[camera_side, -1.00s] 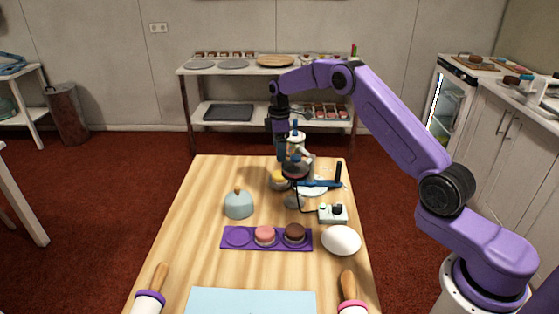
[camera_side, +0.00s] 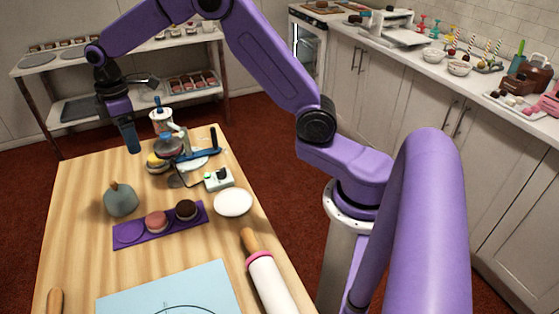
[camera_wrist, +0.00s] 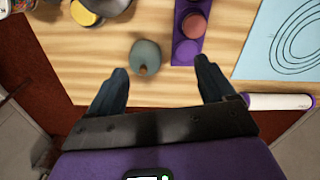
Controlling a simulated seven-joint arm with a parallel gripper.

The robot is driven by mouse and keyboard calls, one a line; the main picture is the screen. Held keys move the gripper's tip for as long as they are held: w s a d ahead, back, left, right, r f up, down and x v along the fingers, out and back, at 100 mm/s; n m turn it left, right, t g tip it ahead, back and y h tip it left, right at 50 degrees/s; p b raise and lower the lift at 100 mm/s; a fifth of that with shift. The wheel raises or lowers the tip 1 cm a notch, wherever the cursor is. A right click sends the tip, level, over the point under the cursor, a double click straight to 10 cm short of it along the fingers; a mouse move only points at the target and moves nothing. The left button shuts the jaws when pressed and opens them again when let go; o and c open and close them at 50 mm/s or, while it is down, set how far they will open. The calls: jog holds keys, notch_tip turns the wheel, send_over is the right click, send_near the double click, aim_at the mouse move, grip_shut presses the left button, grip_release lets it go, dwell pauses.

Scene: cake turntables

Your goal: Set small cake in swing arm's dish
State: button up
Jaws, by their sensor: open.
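A yellow small cake (camera_side: 155,161) rests at the swing arm's round grey parts (camera_side: 167,145) near the far end of the table; which dish holds it is hard to tell. It also shows in the wrist view (camera_wrist: 84,15), partly cut off. A purple tray (camera_side: 127,234) carries a pink cake (camera_side: 156,221) and a chocolate-brown cake (camera_side: 186,209); its left spot is empty. My gripper (camera_side: 134,151) is above the table, left of the swing arm. In the wrist view my gripper (camera_wrist: 162,70) is open, with nothing between its fingers.
A light-blue mat (camera_side: 170,289) and rolling pin (camera_side: 267,276) are at the front.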

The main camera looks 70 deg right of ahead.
jog(key=s+a+r, duration=0.2)
jog(key=s+a, duration=0.1)
jog(key=s, duration=0.6)
jog(key=s+a+r, duration=0.2)
jog(key=s, duration=0.7)
jog(key=s+d+f, duration=0.1)
jog(key=s+d, duration=0.2)
jog(key=s, duration=0.7)
jog(key=s+d+f+n, duration=0.1)
jog(key=s+d, duration=0.2)
jog(key=s, duration=0.7)
jog(key=shift+s+f, duration=0.15)
jog(key=shift+s, duration=0.05)
